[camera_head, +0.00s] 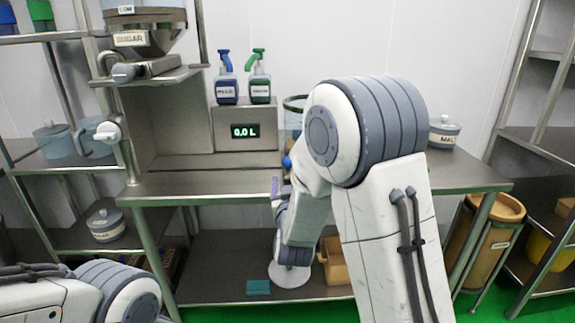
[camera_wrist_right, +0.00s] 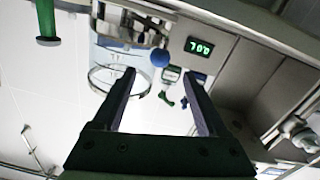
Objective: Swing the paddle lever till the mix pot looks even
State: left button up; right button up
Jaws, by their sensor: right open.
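The paddle lever's blue ball knob (camera_head: 287,162) shows just left of my right arm, at the counter's front. In the right wrist view the knob (camera_wrist_right: 160,58) lies just beyond the fingertips, roughly between their lines. My right gripper (camera_wrist_right: 160,74) is open and empty, apart from the knob. In the head view the gripper (camera_head: 277,188) shows only partly, below the knob. The clear mix pot (camera_head: 294,104) stands behind my right arm, mostly hidden. Its rim ring (camera_wrist_right: 92,80) shows in the wrist view. I cannot tell how even its contents are. My left gripper is out of view.
A sugar hopper (camera_head: 146,38) stands at the left. A malt tub (camera_head: 444,132) sits on the counter (camera_head: 468,172) at the right. The wall shelves stand at both sides.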

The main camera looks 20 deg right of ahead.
aim_at(288, 163)
jog(key=x, duration=1)
jog(key=shift+p, duration=0.3)
grip_shut()
dwell(1.0)
